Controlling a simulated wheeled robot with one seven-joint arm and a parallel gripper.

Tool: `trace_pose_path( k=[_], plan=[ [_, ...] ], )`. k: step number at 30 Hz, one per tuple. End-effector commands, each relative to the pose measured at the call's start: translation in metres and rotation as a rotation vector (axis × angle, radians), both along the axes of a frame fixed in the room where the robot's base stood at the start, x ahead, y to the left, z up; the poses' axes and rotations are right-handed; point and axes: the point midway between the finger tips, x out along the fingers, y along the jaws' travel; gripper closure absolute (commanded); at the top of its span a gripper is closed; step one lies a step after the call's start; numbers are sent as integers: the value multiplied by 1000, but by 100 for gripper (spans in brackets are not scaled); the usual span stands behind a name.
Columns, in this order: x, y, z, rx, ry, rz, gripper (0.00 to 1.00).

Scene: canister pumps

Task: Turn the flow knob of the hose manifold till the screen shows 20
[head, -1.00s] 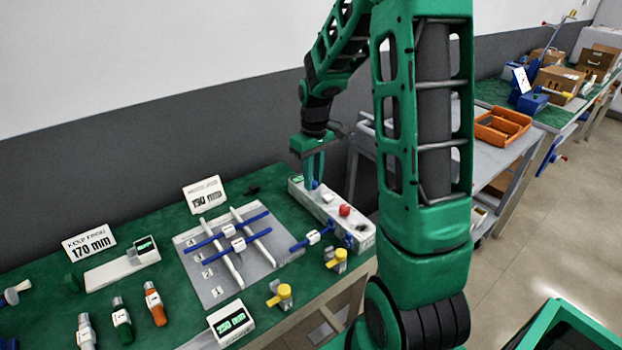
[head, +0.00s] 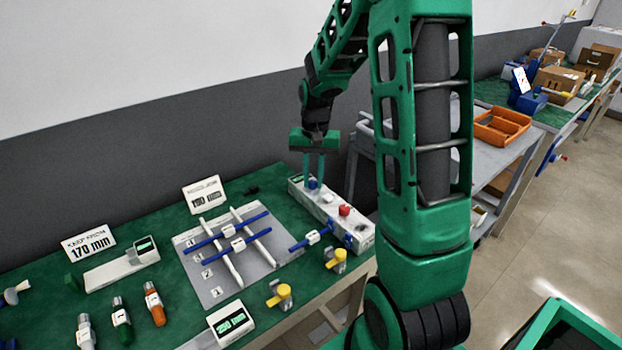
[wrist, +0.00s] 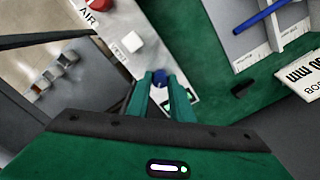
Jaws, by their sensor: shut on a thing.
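The hose manifold (head: 328,208) is a long pale block at the right rear of the green bench. It carries a red knob, a white knob, a blue knob and a small screen (head: 296,179) at its far left end. My gripper (head: 314,182) points down over that end. In the wrist view my gripper (wrist: 161,82) has its green fingers on both sides of the blue knob (wrist: 159,83) and is shut on it. The screen (wrist: 167,102) shows only partly beside the fingers, and I cannot read its number.
Two yellow-topped fittings (head: 336,259) stand near the bench's front edge. A grey cart with an orange tray (head: 502,126) is to the right.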

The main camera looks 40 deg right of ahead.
Motion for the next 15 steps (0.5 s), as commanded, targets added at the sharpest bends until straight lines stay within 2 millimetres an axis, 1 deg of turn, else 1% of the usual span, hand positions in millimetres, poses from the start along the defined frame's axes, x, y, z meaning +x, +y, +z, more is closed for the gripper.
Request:
trace_pose_path(
  k=[6,15],
  plan=[
    [1,2,0,2,-2,-86,100],
    [1,2,1,2,-2,-129,100]
  ],
)
